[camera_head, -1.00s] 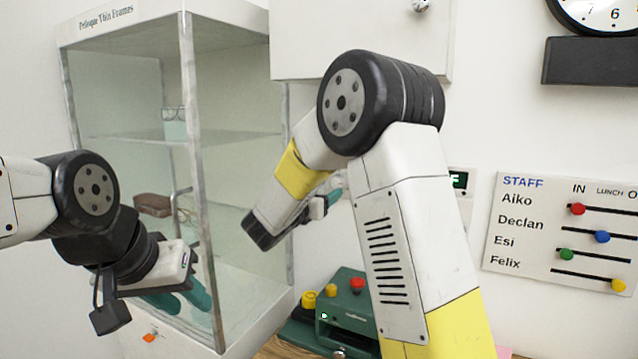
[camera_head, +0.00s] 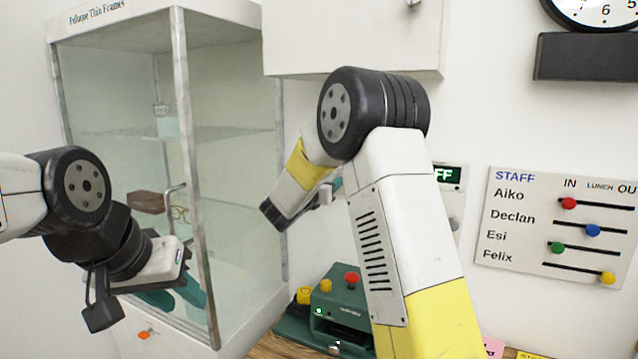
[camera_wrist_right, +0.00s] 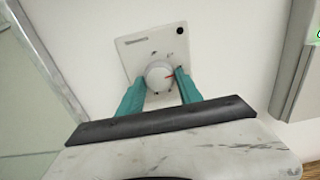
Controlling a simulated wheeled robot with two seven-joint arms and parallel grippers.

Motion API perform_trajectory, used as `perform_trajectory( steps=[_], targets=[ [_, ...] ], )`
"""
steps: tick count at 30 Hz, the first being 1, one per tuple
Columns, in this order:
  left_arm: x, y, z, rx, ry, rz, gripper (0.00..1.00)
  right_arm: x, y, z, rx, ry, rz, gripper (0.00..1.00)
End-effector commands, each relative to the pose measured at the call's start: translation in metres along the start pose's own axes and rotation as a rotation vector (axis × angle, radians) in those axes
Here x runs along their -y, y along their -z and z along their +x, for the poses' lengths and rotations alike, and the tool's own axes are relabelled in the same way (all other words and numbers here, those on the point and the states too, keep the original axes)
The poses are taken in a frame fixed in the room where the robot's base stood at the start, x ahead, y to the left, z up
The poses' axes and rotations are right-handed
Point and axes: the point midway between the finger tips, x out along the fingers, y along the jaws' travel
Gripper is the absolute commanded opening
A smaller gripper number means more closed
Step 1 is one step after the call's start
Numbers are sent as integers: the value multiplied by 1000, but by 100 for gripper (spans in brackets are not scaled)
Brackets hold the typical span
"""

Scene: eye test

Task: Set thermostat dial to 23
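The thermostat is a white plate (camera_wrist_right: 135,48) on the wall in the right wrist view, with a round white dial (camera_wrist_right: 158,73). A red mark on the dial points to the right; the scale is too small to read. My right gripper's teal fingers (camera_wrist_right: 160,80) stand either side of the dial, spread apart; whether they touch it is unclear. In the head view my arm hides the thermostat and most of my right gripper (camera_head: 334,188). My left gripper (camera_head: 178,298) is open and empty in front of the glass cabinet, at the lower left.
The glass cabinet (camera_head: 188,130) stands at left, holding a brown box (camera_head: 146,202). A white wall cupboard (camera_head: 350,40) hangs above my right arm. A green device (camera_head: 325,305) with knobs sits below it. A staff board (camera_head: 520,240) and a panel with a lit display (camera_head: 447,176) are at right.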

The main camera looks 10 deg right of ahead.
Motion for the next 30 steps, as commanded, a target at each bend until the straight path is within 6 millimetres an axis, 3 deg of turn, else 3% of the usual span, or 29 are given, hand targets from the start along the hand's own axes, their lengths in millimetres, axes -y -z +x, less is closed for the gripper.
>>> perform_trajectory(
  steps=[1, 5, 6, 17, 30],
  targets=[
    [0, 0, 0, 0, 0, 0, 36, 0, 0, 0, 0, -1, 0, 28],
    [0, 0, 0, 0, 0, 0, 36, 0, 0, 0, 0, -1, 0, 3],
    [0, 0, 0, 0, 0, 0, 36, 0, 0, 0, 0, -1, 0, 1],
    [0, 0, 0, 0, 0, 0, 36, 0, 0, 0, 0, -1, 78, 1],
    [0, 0, 0, 0, 0, 0, 36, -1, 0, 0, 0, 0, 442, 1]
  ],
)
